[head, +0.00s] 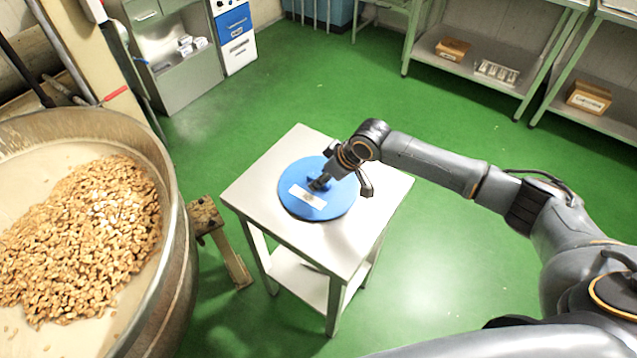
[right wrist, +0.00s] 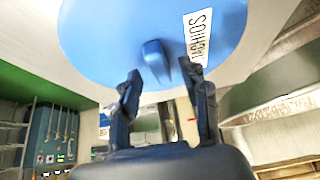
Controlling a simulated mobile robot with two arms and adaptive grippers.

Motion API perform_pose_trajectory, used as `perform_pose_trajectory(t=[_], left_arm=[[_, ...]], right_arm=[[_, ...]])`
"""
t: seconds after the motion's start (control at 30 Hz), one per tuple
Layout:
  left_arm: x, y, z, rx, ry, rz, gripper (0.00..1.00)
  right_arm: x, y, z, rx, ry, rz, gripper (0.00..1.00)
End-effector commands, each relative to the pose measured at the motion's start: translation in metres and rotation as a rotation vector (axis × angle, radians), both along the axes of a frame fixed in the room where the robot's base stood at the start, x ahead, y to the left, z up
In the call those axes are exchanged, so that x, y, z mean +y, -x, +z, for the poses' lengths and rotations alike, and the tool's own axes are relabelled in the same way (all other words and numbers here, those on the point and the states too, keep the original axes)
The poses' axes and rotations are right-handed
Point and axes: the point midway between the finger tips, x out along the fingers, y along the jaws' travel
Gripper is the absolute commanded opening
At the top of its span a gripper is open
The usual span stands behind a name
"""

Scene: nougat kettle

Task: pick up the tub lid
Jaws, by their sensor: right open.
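The tub lid (head: 328,211) is a round blue disc with a white label, lying on a small white table (head: 255,185) in the head view. It also fills the top of the right wrist view (right wrist: 110,38), where a blue raised grip (right wrist: 156,60) stands out from its face and the label ends in "TACHIOS". My right gripper (head: 342,187) is over the lid, its fingers spread. In the right wrist view my right gripper (right wrist: 166,82) is open with the raised grip lying between and just beyond the fingertips; contact cannot be told. My left gripper is not in view.
Shelves with boxes (head: 590,97) and cabinets line the back. The green floor (head: 440,260) around the table is mostly clear.

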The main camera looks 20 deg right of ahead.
Motion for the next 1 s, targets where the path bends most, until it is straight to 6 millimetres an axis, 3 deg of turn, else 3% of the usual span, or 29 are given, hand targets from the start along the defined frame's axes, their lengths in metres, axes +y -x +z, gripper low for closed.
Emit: perform_pose_trajectory(t=[0.37, 0.5, 0.6, 1.0], left_arm=[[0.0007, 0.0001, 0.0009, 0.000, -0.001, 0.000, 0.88], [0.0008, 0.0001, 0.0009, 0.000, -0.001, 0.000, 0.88], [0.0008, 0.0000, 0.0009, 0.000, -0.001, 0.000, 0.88], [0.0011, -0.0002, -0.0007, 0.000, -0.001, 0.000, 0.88]], right_arm=[[0.0036, -0.0043, -0.0103, 0.000, 0.000, 0.001, 0.43], [0.0035, -0.0042, -0.0102, 0.000, 0.000, 0.001, 0.15], [0.0035, -0.0041, -0.0102, 0.000, 0.000, 0.001, 0.00], [0.0036, -0.0046, -0.0066, -0.002, 0.000, 0.000, 0.00]])
